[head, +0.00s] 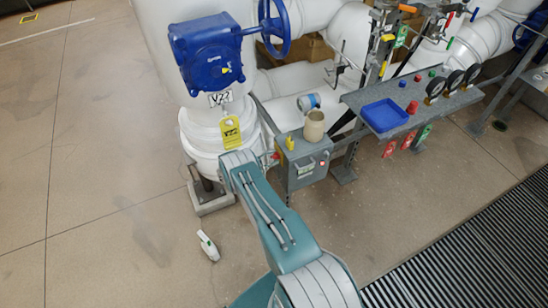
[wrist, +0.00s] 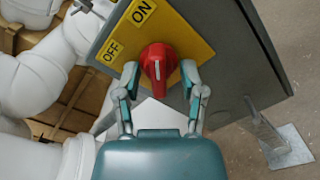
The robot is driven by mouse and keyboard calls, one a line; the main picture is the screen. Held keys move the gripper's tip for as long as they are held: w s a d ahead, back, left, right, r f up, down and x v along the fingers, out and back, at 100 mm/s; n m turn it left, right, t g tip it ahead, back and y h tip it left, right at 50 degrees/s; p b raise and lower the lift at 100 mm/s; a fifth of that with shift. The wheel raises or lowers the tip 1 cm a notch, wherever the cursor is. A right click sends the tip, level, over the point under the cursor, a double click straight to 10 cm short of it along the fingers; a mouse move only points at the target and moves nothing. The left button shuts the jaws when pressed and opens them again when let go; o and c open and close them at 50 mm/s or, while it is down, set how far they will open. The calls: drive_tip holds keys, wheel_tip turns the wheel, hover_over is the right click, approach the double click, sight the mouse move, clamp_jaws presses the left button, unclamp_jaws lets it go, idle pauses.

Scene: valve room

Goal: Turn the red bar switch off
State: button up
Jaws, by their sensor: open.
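The red bar switch (wrist: 158,62) is a round red knob with a raised bar and a pale line on its face. It sits on a yellow plate (wrist: 190,38) with an ON label (wrist: 140,11) toward the top and an OFF label (wrist: 112,50) to the left. In the wrist view the bar stands roughly upright; I cannot tell surely which label it points to. My gripper (wrist: 159,80) is open, with one finger on each side of the knob. I cannot tell whether the fingers touch it. In the head view my arm hides most of this place.
The grey box (head: 302,170) stands beside white pipes, with a beige cup (head: 314,126) on top. A shelf with a blue tray (head: 384,115) and gauges is to the right. A blue valve gearbox (head: 208,52) is above left. A white bottle (head: 208,246) lies on the open floor.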

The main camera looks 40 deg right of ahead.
drive_tip(key=shift+a+r, duration=0.2)
drive_tip(key=shift+a, duration=0.4)
drive_tip(key=shift+d+f, duration=0.1)
drive_tip(key=shift+d, duration=0.25)
clamp_jaws()
drive_tip(key=shift+d, duration=0.15)
drive_tip(key=shift+s, duration=0.1)
